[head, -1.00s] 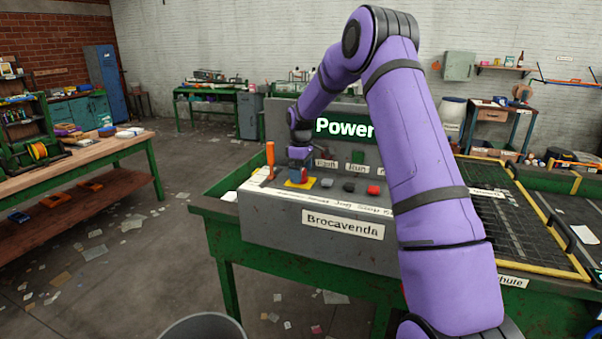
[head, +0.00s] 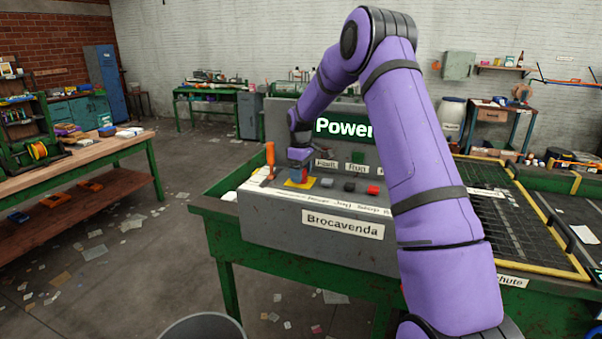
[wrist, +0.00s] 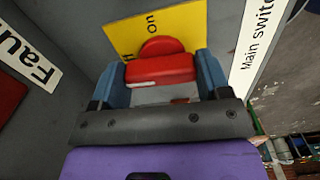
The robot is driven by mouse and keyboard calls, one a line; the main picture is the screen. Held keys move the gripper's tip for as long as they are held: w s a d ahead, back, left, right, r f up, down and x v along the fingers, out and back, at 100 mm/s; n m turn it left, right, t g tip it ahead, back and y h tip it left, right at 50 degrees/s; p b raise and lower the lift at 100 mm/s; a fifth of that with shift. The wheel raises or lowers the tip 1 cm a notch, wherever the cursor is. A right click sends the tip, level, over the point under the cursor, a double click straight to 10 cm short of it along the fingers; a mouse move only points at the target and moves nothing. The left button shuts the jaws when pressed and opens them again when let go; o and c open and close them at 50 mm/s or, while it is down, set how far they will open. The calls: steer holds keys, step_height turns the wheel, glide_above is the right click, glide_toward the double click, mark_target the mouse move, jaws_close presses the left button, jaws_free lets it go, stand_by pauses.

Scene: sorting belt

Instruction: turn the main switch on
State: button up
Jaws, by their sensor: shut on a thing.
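The main switch (wrist: 162,66) is a red rotary knob on a yellow plate (wrist: 119,37) marked "on", with part of another word at its left. A "Main switch" label (wrist: 259,40) lies beside it. My gripper (wrist: 162,78) has its blue fingers on both sides of the red handle and is shut on it. In the head view my gripper (head: 300,160) reaches down onto the yellow plate (head: 300,183) at the left of the grey console (head: 262,215); the knob is hidden there. The "Power" sign (head: 343,127) is lit green.
An orange-handled tool (head: 270,155) stands just left of the gripper. A "Fault" label (wrist: 30,58) shows in the wrist view. Open floor lies left of the green bench.

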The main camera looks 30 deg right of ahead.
steer(key=m, duration=0.8)
steer(key=shift+s+m, duration=0.1)
steer(key=shift+m, duration=0.2)
steer(key=m, duration=0.4)
steer(key=shift+s+m, duration=0.1)
steer(key=shift+m, duration=2.2)
steer(key=o, duration=0.9)
step_height(320, 180, up, 11)
steer(key=shift+f, duration=0.1)
